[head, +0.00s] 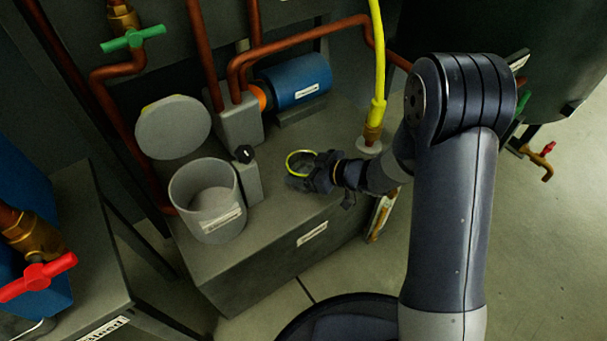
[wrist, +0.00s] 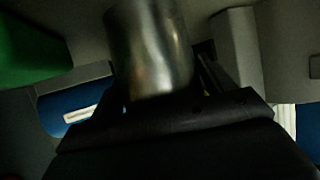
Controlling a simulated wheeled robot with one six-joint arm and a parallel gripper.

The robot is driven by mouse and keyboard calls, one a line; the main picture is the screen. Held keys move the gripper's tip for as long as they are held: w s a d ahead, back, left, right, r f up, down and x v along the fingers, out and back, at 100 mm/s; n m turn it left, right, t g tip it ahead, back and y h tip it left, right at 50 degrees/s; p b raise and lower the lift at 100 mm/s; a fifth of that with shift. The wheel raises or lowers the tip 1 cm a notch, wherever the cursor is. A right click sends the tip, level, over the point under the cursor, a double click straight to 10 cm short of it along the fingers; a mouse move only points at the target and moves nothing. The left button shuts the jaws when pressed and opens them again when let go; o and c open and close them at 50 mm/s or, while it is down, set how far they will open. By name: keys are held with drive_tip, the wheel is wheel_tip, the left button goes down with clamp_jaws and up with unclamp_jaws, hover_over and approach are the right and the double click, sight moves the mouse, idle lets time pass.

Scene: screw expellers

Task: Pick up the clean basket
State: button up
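A small basket with a yellow ring at its rim (head: 301,161) is at my gripper (head: 312,178), above or on the grey machine top. In the wrist view a shiny metal cylinder (wrist: 150,50), likely this basket, stands between my dark fingers, which run along both its sides. Whether the fingers press on it, and whether its base touches the machine top, I cannot tell. Most of the basket is hidden by the gripper in the head view.
An open grey pot (head: 220,228) with its round lid (head: 173,127) raised stands left of my gripper. A blue motor (head: 297,80), copper pipes (head: 300,40) and a yellow hose (head: 379,60) stand behind. A red-handled valve (head: 38,276) is at the far left.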

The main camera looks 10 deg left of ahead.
drive_tip(key=c, duration=0.7)
